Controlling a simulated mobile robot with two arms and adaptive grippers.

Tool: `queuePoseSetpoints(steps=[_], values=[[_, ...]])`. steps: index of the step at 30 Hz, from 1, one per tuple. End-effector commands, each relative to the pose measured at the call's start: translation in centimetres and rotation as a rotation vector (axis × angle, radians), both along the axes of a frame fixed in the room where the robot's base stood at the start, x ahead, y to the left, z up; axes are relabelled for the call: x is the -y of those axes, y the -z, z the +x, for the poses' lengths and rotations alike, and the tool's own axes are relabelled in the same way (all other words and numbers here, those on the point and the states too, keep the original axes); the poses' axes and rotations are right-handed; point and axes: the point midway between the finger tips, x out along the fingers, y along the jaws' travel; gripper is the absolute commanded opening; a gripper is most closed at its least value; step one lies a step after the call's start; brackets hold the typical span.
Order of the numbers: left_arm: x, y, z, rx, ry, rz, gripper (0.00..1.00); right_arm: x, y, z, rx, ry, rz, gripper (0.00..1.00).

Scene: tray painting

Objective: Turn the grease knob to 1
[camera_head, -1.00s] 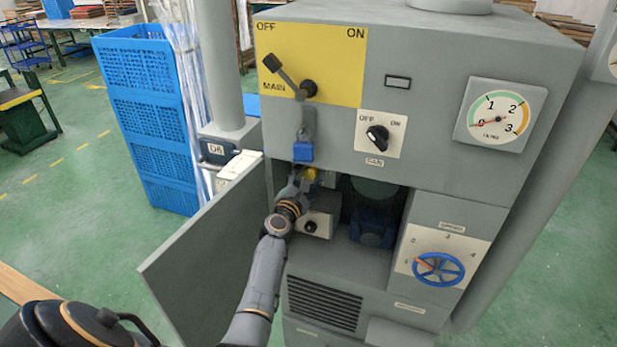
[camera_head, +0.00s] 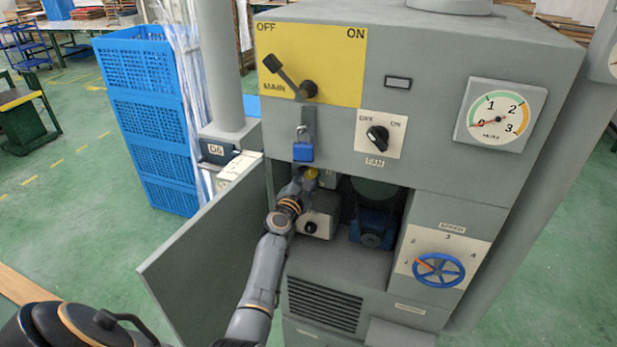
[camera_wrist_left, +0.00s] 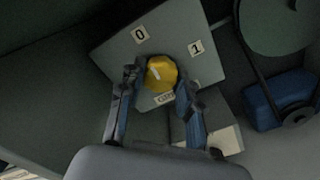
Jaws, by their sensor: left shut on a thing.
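The grease knob (camera_wrist_left: 161,72) is yellow and sits on a grey plate (camera_wrist_left: 115,52) with a 0 label (camera_wrist_left: 140,35) and a 1 label (camera_wrist_left: 196,47). A short white mark on the knob lies toward its upper left, on the 0 side. My left gripper (camera_wrist_left: 157,82) is shut on the knob, one finger on each side. In the head view the knob (camera_head: 312,173) shows small inside the open cabinet, with my left gripper (camera_head: 304,181) at it, partly hiding it. My right gripper is not in view.
The open grey door (camera_head: 205,245) stands left of my left arm. A blue padlock (camera_head: 303,152) hangs just above the opening. A blue motor (camera_head: 371,230) and a grey box (camera_head: 318,222) are inside. A blue handwheel (camera_head: 438,270) is at right.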

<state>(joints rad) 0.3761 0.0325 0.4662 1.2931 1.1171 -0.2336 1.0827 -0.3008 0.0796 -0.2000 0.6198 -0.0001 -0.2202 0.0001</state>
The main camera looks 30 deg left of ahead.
Motion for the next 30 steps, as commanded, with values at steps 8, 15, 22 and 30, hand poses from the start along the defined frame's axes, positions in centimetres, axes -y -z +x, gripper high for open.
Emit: queuePoseSetpoints(steps=[8,15,22,30], values=[[0.03,0.16,-0.02,-0.037,0.002,0.149,0.03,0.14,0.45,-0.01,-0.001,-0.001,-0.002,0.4],[0.03,0.1,-0.01,-0.087,0.001,0.36,0.03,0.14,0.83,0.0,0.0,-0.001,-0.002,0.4],[0.03,0.09,-0.02,-0.139,0.002,0.573,0.03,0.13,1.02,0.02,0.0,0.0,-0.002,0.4],[0.02,0.1,-0.04,-0.2,0.003,0.823,0.03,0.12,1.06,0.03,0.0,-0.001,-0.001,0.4]])
